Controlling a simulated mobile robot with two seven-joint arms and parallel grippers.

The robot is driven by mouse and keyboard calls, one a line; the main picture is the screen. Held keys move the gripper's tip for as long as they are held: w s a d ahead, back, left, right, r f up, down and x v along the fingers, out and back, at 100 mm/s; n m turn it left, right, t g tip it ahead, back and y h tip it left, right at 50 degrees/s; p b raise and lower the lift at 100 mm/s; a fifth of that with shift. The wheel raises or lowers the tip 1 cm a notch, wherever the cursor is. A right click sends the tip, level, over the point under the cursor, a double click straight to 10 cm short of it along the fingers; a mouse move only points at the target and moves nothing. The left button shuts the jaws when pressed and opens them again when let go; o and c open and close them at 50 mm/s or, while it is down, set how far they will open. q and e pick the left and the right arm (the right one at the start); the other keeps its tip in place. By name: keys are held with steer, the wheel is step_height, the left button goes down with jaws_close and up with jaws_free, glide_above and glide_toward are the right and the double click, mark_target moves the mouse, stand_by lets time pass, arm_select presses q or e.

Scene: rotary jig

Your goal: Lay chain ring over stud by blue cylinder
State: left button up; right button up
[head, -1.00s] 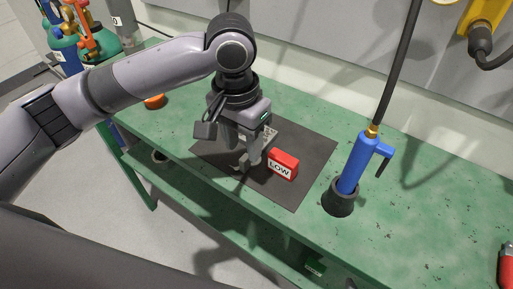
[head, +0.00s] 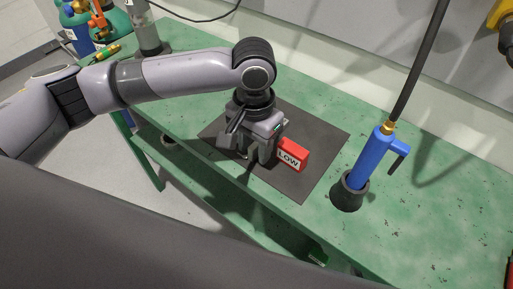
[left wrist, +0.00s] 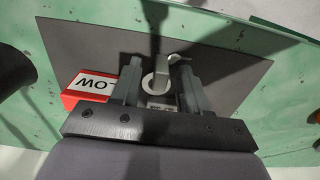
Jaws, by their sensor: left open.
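The red block (left wrist: 88,87) lies just left of the fingers there. A blue torch-like cylinder (head: 368,158) stands in a black holder at the right of the mat. A blue gas cylinder (head: 82,40) stands at the far left. I cannot make out a chain or a stud. My right gripper is not in view.
The dark mat (head: 310,178) lies on a worn green bench (head: 420,215) against a wall. A black hose (head: 418,65) rises from the torch. A grey cylinder (head: 148,38) stands at the back left. The bench right of the torch is mostly clear.

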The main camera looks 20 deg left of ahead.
mark_target(255, 144)
arm_select(q)
jaws_close()
step_height(255, 144, up, 9)
steer(key=shift+f, duration=0.1)
steer(key=a+f+n, duration=0.1)
steer(key=a, duration=0.1)
steer(key=a+f+n, duration=0.1)
steer(key=a, duration=0.2)
steer(key=a+f+n, duration=0.1)
steer(key=a+f, duration=0.1)
steer(key=a, duration=0.1)
steer(key=shift+a+f+n, duration=0.1)
steer(key=shift+a+n, duration=0.05)
steer(key=shift+n, duration=0.15)
steer(key=shift+a+f, duration=0.35)
steer(key=shift+a, duration=0.1)
steer(key=shift+s, duration=0.1)
